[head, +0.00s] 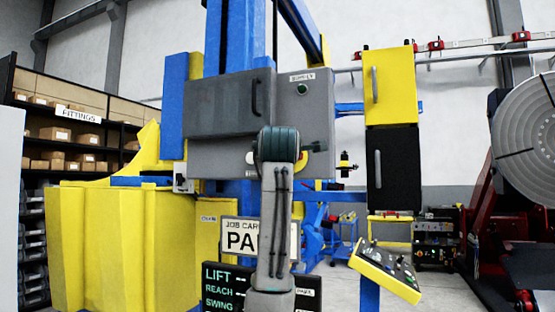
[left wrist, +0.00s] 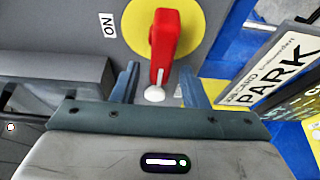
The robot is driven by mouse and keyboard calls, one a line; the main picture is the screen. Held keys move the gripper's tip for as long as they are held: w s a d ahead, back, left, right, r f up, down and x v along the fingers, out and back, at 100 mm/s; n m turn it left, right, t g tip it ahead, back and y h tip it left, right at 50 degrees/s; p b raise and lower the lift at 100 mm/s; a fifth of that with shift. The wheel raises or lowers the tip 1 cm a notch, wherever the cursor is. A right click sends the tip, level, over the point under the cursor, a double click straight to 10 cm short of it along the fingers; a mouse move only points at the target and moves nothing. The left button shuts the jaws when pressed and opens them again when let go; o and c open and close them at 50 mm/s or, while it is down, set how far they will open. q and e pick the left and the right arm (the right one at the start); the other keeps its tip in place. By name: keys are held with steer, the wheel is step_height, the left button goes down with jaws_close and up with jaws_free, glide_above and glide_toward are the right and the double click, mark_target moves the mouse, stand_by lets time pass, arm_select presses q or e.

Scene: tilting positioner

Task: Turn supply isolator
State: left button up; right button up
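The supply isolator has a red handle (left wrist: 162,45) on a yellow round plate (left wrist: 138,28), seen in the left wrist view, with an ON label (left wrist: 107,25) to its left. In the head view, my left gripper (head: 279,145) is in front of the grey cabinet (head: 215,158) and hides most of the isolator. My right gripper is not in view.
A grey box with a dark handle (head: 256,97) projects from the cabinet left of the isolator. A PARK job card (head: 238,233) and a dark display (head: 222,285) stand below. A yellow control panel (head: 385,270) is at lower right.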

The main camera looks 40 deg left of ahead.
arm_select(q)
steer(key=b+v, duration=0.3)
steer(key=v, duration=0.7)
steer(key=shift+b, duration=0.35)
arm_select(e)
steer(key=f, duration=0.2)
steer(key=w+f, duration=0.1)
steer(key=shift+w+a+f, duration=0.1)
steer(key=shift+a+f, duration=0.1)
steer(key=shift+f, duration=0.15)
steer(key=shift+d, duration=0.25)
